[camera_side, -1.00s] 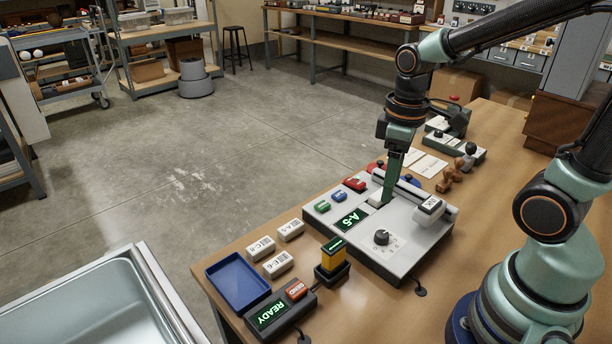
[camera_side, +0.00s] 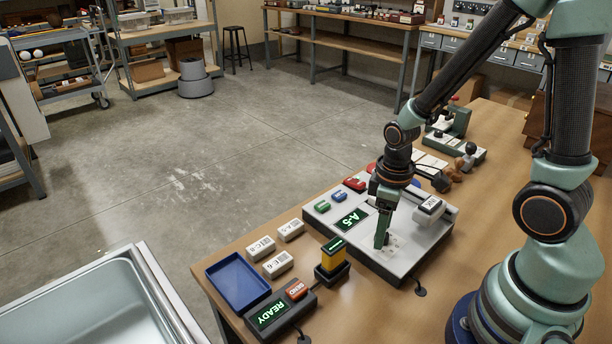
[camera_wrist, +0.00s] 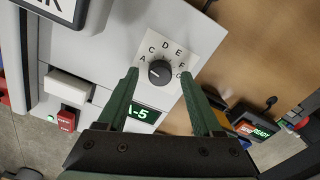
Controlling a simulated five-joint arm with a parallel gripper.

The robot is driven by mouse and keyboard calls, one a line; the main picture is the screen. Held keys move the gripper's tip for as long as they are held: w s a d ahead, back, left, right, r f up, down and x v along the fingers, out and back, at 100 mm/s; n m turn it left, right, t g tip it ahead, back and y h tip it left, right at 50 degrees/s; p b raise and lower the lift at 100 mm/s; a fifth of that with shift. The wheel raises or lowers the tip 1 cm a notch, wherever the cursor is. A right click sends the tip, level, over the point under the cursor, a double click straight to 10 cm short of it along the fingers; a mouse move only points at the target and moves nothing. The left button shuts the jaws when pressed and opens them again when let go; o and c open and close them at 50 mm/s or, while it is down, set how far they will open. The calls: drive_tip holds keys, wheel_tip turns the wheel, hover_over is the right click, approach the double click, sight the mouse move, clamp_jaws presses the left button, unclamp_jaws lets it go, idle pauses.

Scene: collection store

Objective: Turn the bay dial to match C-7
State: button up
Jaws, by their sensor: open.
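The bay dial (camera_wrist: 160,72) is a round black knob on a white label lettered A, C, D, E, F, G. Its white mark appears to point to the A side. The green display (camera_side: 351,220) on the grey console (camera_side: 318,222) reads A-5; it also shows in the wrist view (camera_wrist: 146,113). My gripper (camera_wrist: 158,74) is open, its green fingers on either side of the dial with gaps showing. In the side view my gripper (camera_side: 381,244) points down over the console and hides the dial. I cannot tell if the fingertips touch the label.
Green (camera_side: 323,207), blue (camera_side: 339,196) and red (camera_side: 354,184) buttons line the console's edge. A raised box (camera_side: 429,209) sits at the console's right.

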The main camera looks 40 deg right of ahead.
drive_tip(key=shift+f, duration=0.3)
clamp_jaws()
drive_tip(key=shift+m, duration=2.9)
unclamp_jaws()
